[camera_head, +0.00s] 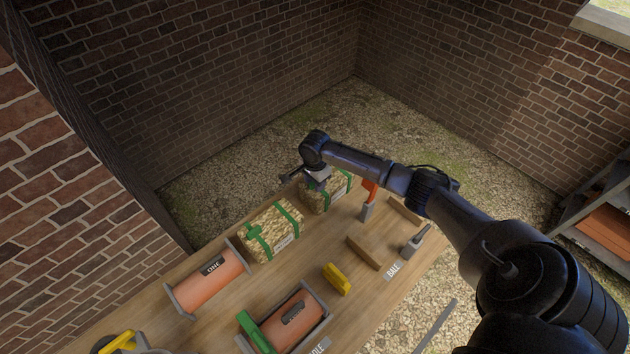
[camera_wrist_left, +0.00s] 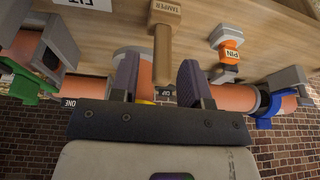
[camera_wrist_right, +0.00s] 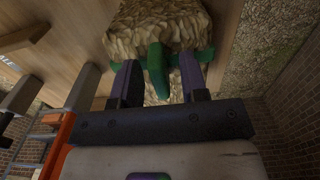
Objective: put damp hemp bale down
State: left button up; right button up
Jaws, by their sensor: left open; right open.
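Two straw-coloured hemp bales with green straps stand on the wooden table. The nearer bale (camera_head: 272,236) stands free; the farther bale (camera_head: 340,190) is under my right gripper (camera_head: 314,184). I cannot tell which is the damp one. In the right wrist view a bale (camera_wrist_right: 150,25) with a green handle (camera_wrist_right: 157,72) shows. My right gripper (camera_wrist_right: 158,80) is open, with its fingers on either side of that handle; contact cannot be told. My left gripper (camera_wrist_left: 157,72) shows only in its wrist view, open, with a tamper's tan handle (camera_wrist_left: 163,38) in line between its fingers.
An orange cylinder (camera_head: 210,283) lies on stands left of the nearer bale. Another orange cylinder (camera_head: 293,322) with a green clamp (camera_head: 254,332) is at the front. A yellow piece (camera_head: 337,279), a wooden block (camera_head: 363,252) and a BALE label (camera_head: 393,271) lie to the right.

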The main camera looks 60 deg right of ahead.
jog(key=shift+r, duration=0.1)
notch_tip(320, 180, up, 10)
jog(key=shift+r+p, duration=0.15)
jog(key=shift+p, duration=0.45)
jog(key=shift+r, duration=0.95)
